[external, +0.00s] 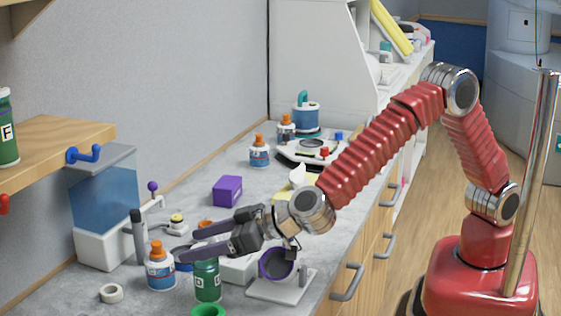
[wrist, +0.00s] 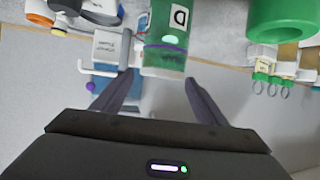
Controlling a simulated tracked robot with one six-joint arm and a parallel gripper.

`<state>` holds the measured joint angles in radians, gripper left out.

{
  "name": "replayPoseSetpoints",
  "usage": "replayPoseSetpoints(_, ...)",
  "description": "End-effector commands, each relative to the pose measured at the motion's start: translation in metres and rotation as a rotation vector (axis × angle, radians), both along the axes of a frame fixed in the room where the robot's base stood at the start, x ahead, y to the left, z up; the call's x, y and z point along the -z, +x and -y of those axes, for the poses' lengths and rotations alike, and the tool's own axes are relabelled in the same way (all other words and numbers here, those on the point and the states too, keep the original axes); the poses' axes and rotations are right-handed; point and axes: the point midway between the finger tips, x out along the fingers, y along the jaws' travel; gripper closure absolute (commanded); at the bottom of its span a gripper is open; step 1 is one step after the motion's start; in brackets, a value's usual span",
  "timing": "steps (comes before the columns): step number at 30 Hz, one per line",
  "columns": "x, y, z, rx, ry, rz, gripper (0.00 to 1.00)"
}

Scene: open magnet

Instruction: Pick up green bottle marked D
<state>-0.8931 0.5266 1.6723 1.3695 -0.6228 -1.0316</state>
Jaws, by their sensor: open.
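The green bottle marked D (external: 206,268) stands on the grey counter at the lower left of the external view. Its upper part is close behind and below my gripper's lower finger. My gripper (external: 189,245) is open, its two dark fingers pointing left over the counter. In the wrist view the bottle (wrist: 165,58) shows its white D label at the top, ahead of the gap between my open fingers (wrist: 163,82). Nothing is held. I cannot tell whether a finger touches the bottle.
A white bottle with an orange cap (external: 160,271) stands just left of the green one. A green ring-shaped item (external: 209,311) is in front. A round purple-rimmed stand (external: 277,265) is to the right. A clear blue tank (external: 103,190) and purple box (external: 227,190) stand behind.

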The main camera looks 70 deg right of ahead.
Motion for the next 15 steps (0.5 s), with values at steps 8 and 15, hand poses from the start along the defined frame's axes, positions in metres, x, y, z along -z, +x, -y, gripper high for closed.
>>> replayPoseSetpoints(8,0.001,0.0,0.0,0.0,0.0,0.0,0.34)
replayPoseSetpoints(15,0.026,0.0,0.0,-0.001,-0.004,-0.001,0.34)
